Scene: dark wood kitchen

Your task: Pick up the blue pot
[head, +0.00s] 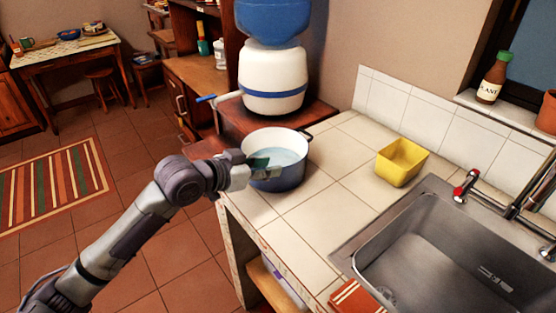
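The blue pot (287,181) stands upright at the left end of the white tiled counter. It is dark blue outside and pale inside, with a dark handle on its far right side. My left arm reaches in from the lower left. My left gripper (264,170) is at the pot's near left rim and covers part of that rim and wall. I cannot tell whether the fingers are closed on the rim or only beside it. My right gripper is not in view.
A white water dispenser (274,80) with a blue bottle stands just behind the pot. A yellow container (401,162) is to the right, near the steel sink (440,255) and red-capped tap (466,186). The tiles between pot and sink are clear.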

